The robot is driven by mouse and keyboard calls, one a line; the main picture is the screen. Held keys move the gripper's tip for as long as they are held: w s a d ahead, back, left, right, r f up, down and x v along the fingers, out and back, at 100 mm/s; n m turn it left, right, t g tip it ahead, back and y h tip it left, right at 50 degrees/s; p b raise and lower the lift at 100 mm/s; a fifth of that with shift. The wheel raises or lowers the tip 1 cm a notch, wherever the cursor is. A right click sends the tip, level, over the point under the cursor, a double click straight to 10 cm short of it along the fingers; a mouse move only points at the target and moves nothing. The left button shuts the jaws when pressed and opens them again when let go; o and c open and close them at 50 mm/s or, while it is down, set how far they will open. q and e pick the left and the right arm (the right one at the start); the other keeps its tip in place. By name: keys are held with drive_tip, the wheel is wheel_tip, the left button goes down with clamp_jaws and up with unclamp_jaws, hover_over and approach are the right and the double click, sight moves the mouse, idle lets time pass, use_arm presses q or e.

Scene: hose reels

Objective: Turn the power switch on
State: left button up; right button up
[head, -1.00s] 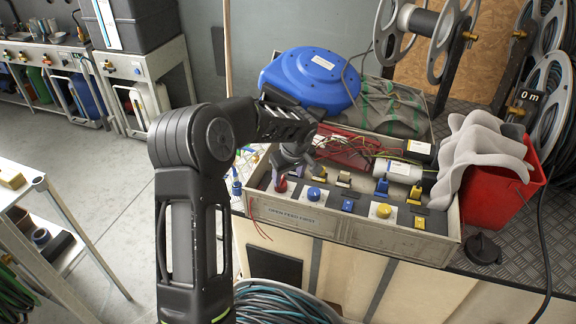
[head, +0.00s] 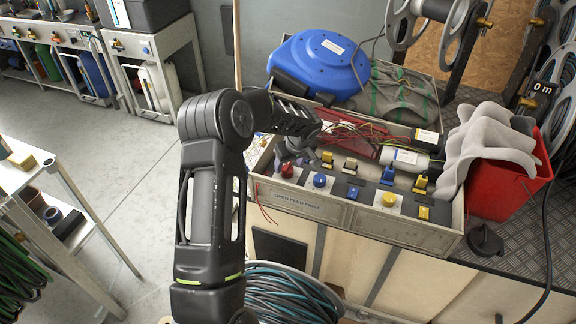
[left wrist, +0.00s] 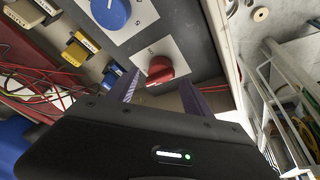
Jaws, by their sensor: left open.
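A red rotary knob (head: 287,170) sits on a white plate at the left end of the control panel (head: 404,229). It shows close up in the left wrist view (left wrist: 158,70). No label there reads clearly as power. My left gripper (head: 292,156) is over this end of the panel, pointing down and open. In the left wrist view its two fingers (left wrist: 158,92) stand apart, one on each side of the knob's near edge. I cannot tell whether they touch it. My right gripper is in no view.
Beside the red knob are a blue knob (head: 320,180), a yellow knob (head: 389,199) and several blue and yellow toggles. Loose wires (head: 352,128) and a blue reel (head: 318,62) lie behind. A red bin (head: 508,189) stands at the right.

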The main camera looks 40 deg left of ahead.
sight(288, 167)
use_arm(q)
drive_tip(key=shift+x, duration=1.6)
drive_tip(key=shift+c, duration=0.5)
drive_tip(key=shift+r, duration=0.1)
clamp_jaws()
